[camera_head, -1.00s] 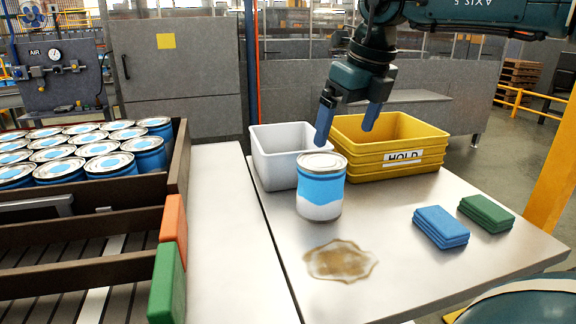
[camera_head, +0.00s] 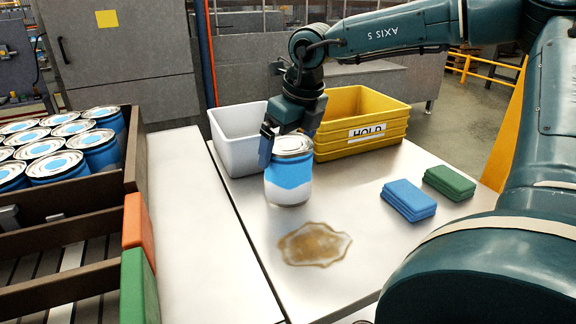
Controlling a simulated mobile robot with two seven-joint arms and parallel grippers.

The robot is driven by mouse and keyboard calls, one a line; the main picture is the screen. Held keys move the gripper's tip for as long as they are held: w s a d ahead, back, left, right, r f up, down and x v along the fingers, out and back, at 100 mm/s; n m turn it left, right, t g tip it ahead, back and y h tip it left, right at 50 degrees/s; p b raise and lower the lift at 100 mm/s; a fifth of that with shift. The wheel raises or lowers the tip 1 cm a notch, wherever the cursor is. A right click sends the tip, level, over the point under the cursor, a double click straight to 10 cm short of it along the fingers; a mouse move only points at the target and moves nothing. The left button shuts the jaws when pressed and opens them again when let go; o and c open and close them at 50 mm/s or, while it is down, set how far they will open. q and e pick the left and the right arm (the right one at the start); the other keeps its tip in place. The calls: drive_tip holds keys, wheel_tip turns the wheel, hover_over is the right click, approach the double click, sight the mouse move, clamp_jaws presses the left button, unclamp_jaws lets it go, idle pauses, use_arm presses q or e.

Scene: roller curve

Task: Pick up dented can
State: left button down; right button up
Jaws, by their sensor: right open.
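A blue and white can (camera_head: 289,176) with a silver lid stands upright on the grey table (camera_head: 375,255). I cannot make out a dent on the side facing me. My right gripper (camera_head: 288,148) is open and points down at the can's top. One blue finger shows at the left of the lid. The other finger is mostly hidden behind the can or the gripper body. I cannot tell whether the fingers touch the can. My left gripper is not in view.
A white bin (camera_head: 232,150) and stacked yellow HOLD bins (camera_head: 372,140) stand close behind the can. A brown spill (camera_head: 314,244) lies in front. Blue cloths (camera_head: 408,200) and green cloths (camera_head: 450,182) lie right. Several similar cans (camera_head: 55,158) fill a crate at left.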

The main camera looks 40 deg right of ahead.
drive_tip(key=x, duration=0.3)
drive_tip(key=shift+f, duration=0.15)
drive_tip(key=shift+c, duration=0.2)
drive_tip(key=c, duration=0.9)
wheel_tip(320, 180, up, 10)
drive_tip(key=shift+f+b, duration=0.15)
drive_tip(key=shift+b, duration=0.3)
drive_tip(key=shift+r, duration=0.3)
